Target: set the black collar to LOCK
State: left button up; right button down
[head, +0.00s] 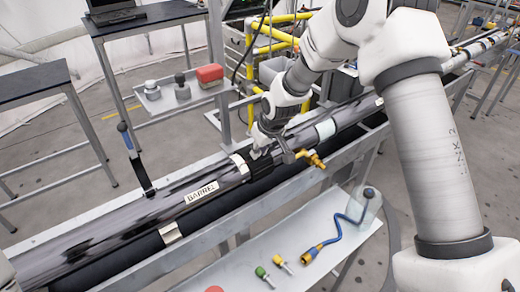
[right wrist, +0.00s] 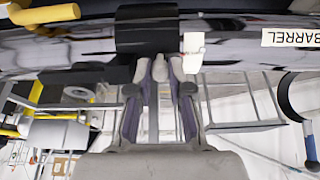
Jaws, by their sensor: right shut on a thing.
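The black collar (head: 262,166) sits around the long glossy tube near the middle of the head view, beside a white band (head: 240,164). In the right wrist view the collar (right wrist: 147,28) is at the top, just beyond the fingers. My right gripper (head: 259,151) reaches it from above and is shut on it; its fingertips (right wrist: 161,66) meet the collar's edge. The fingers hide part of the collar. No LOCK mark can be read. My left gripper is not in view.
The tube carries a BARREL label (head: 201,194) and lies along a metal rail frame. A brass valve (head: 312,158) sticks out close to the right of the gripper. A dark lever (head: 136,160) stands at left. A pale shelf (head: 240,275) in front holds fittings and a blue hose (head: 337,238).

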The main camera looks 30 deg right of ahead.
aim_at(248, 150)
jog(key=shift+w+r, duration=0.2)
jog(key=shift+w, duration=0.05)
jog(key=shift+w+a+r, duration=0.1)
jog(key=shift+w+r, duration=0.15)
jog(key=shift+w, duration=0.35)
jog(key=shift+w+a+r, duration=0.1)
jog(key=shift+w+r, duration=0.1)
jog(key=shift+w, duration=0.4)
jog(key=w, duration=0.3)
jog(key=shift+w+a+r, duration=0.1)
jog(key=shift+a+r, duration=0.05)
jog(key=shift+a, duration=0.05)
jog(key=shift+w+a+f, duration=0.15)
jog(key=shift+w+f, duration=0.05)
jog(key=shift+w, duration=0.85)
jog(key=shift+r, duration=0.1)
jog(key=shift+w, duration=0.1)
